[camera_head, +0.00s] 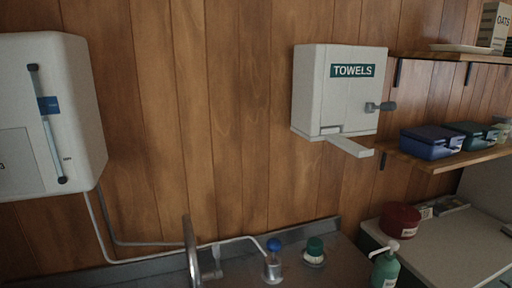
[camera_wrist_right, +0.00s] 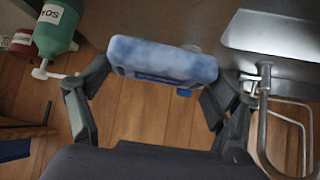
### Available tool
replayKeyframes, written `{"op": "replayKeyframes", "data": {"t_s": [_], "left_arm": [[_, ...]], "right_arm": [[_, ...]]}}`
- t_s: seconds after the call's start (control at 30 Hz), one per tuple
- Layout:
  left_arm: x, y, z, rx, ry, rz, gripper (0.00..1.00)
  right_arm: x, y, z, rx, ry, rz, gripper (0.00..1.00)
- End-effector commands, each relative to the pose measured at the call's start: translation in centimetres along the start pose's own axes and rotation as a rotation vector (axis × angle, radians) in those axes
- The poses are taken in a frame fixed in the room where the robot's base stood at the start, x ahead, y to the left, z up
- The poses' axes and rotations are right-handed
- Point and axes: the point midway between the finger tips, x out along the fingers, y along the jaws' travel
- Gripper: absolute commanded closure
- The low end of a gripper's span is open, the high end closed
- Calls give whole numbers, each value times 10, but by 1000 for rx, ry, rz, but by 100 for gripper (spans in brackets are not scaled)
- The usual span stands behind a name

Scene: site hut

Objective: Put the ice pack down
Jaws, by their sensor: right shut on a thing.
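The ice pack (camera_wrist_right: 163,60), a frosty blue and white block with rounded edges, shows in the right wrist view. My right gripper (camera_wrist_right: 160,82) is shut on it, with one dark finger at each end. Part of its underside and a blue thing just behind its right end are only partly visible. The ice pack and my right gripper do not show in the head view. My left gripper is in neither view.
A steel sink (camera_wrist_right: 275,32) with a tap (camera_head: 191,250) lies by the wood-panelled wall. A green soap bottle (camera_head: 385,266) and red tin (camera_head: 400,220) stand right. The pale counter (camera_head: 470,245) has free room. A towel dispenser (camera_head: 340,90) and shelf (camera_head: 445,158) are above.

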Motion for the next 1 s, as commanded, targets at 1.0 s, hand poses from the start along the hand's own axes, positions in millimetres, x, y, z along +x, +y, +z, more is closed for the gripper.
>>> {"op": "replayKeyframes", "data": {"t_s": [1.0], "left_arm": [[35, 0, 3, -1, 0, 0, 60]], "right_arm": [[62, 38, -1, -103, -4, -94, 54]]}}
